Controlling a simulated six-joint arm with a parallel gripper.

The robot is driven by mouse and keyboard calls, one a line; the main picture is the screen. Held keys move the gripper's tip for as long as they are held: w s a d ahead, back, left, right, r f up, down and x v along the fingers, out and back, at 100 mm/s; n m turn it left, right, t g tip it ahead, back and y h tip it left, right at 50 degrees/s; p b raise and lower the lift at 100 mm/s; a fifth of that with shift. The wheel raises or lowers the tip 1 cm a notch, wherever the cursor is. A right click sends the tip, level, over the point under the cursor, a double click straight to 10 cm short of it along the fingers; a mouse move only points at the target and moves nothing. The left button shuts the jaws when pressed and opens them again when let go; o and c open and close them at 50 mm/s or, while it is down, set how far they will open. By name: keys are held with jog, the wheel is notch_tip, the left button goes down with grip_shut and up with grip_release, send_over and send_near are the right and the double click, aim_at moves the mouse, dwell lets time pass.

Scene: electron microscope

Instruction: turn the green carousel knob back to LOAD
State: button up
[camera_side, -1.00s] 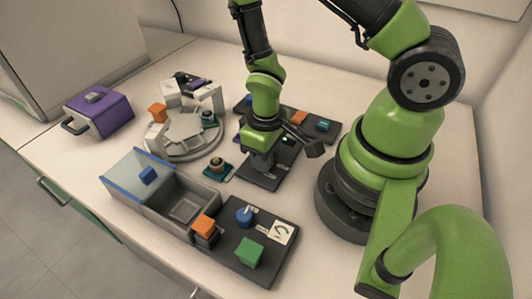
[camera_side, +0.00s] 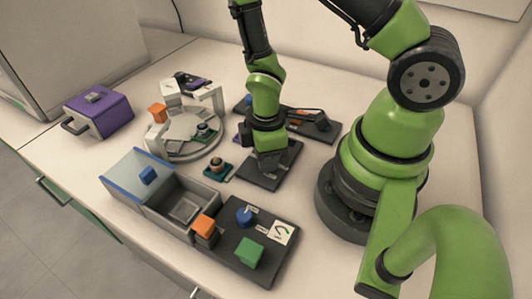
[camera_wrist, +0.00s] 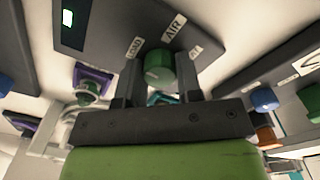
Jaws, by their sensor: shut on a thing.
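The green carousel knob (camera_wrist: 160,68) is between the two fingers of my gripper (camera_wrist: 157,82) in the wrist view. My gripper is shut on it. The labels LOAD (camera_wrist: 134,47), AIR (camera_wrist: 174,26) and a third, partly hidden one stand around the knob on its dark panel. The knob's exact pointing is hard to tell. In the side view my gripper (camera_side: 268,166) points down at the dark panel (camera_side: 262,182) and hides the knob. The round grey carousel (camera_side: 183,141) stands left of it, with a dark-topped holder (camera_side: 203,131) on it.
A front panel (camera_side: 275,262) carries a blue knob (camera_side: 244,216), an orange block (camera_side: 204,228) and a green block (camera_side: 249,251). A grey tray (camera_side: 181,204) and a blue-edged clear box (camera_side: 136,176) sit left. A purple box (camera_side: 100,112) stands at the far left.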

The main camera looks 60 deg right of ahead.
dwell(0.4)
jog(key=o, duration=0.9)
jog(key=shift+o, duration=0.2)
jog(key=shift+r, duration=0.15)
notch_tip(320, 180, up, 10)
